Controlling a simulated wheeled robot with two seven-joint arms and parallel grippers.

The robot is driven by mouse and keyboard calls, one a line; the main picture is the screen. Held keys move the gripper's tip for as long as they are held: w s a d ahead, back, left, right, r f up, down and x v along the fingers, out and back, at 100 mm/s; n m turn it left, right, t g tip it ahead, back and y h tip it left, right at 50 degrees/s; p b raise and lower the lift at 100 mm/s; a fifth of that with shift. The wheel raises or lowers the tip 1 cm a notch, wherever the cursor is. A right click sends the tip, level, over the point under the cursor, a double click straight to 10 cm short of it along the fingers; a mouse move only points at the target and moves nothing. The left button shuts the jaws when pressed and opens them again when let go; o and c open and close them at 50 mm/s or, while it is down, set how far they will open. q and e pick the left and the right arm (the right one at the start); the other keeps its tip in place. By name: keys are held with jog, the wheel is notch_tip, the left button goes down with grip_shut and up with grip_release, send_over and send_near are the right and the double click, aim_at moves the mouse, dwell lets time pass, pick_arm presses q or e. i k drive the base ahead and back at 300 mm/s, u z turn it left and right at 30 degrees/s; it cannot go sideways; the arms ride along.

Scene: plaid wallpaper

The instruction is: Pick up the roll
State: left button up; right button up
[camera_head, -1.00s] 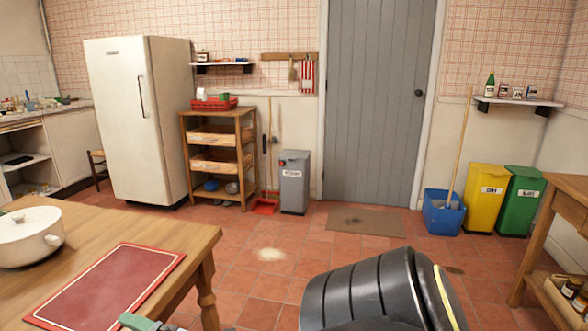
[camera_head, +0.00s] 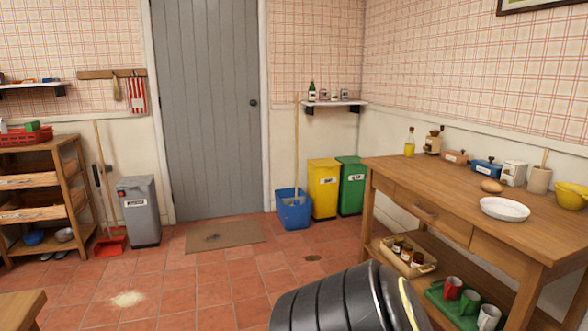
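The roll (camera_head: 491,186) is a small brown, rounded piece of bread. It lies on top of the wooden side table (camera_head: 435,183) at the right, just behind a white plate (camera_head: 504,209). Nothing covers it. Neither of my grippers is in view. A black ribbed part of my own arm shows at the bottom centre, well away from the roll.
On the side table also stand an oil bottle (camera_head: 409,142), a grinder (camera_head: 433,140), several small containers and a yellow bowl (camera_head: 571,195). Its lower shelf holds a jar tray and mugs. Bins and a blue bucket (camera_head: 293,209) stand beyond. The tiled floor before it is open.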

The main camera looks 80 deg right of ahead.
aim_at(491, 186)
jog(key=z, duration=2.05)
jog(key=i, duration=0.6)
jog(key=z, duration=2.05)
